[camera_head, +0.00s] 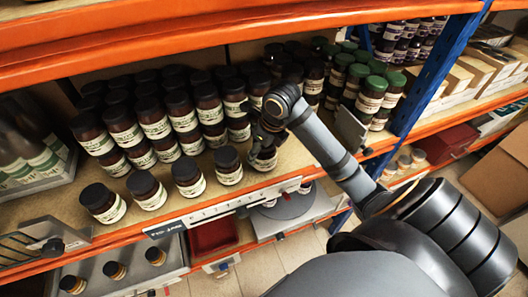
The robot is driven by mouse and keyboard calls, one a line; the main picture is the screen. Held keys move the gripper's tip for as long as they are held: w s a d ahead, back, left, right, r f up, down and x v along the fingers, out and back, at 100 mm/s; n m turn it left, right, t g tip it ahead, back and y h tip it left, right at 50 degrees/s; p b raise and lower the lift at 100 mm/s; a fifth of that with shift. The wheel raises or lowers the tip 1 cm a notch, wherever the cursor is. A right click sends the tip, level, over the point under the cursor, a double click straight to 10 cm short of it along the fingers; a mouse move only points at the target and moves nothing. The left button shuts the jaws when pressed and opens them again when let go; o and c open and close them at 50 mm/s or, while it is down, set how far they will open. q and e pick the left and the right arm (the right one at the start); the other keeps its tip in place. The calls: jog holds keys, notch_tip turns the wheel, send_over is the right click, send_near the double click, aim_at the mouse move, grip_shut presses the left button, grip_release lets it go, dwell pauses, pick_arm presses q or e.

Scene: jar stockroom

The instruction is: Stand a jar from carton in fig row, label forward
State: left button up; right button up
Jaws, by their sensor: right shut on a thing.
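My right gripper (266,140) reaches in from the right over the shelf and is shut on a dark jar (263,160). The jar is at the shelf's front, at the right end of a front row of black-lidded jars; a cream label shows on its front, partly covered by the fingers. I cannot tell whether its base touches the board. The nearest neighbour jar (228,167) stands just to its left, label forward. More front-row jars (188,178) stand further left. Label print is too small to read. My left gripper is out of view.
Black-lidded jars (155,122) stand packed behind. Green-lidded jars (370,95) stand to the right, near a divider (350,130) and a blue upright (435,75). A label rail (235,204) runs along the front edge. A brown cardboard box (500,170) is at far right.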

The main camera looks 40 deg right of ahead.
jog(key=shift+w, duration=0.3)
jog(key=shift+s+f, duration=0.15)
jog(key=shift+s, duration=0.15)
jog(key=o, duration=1.5)
jog(key=shift+s+d, duration=0.1)
jog(key=shift+o, duration=1.4)
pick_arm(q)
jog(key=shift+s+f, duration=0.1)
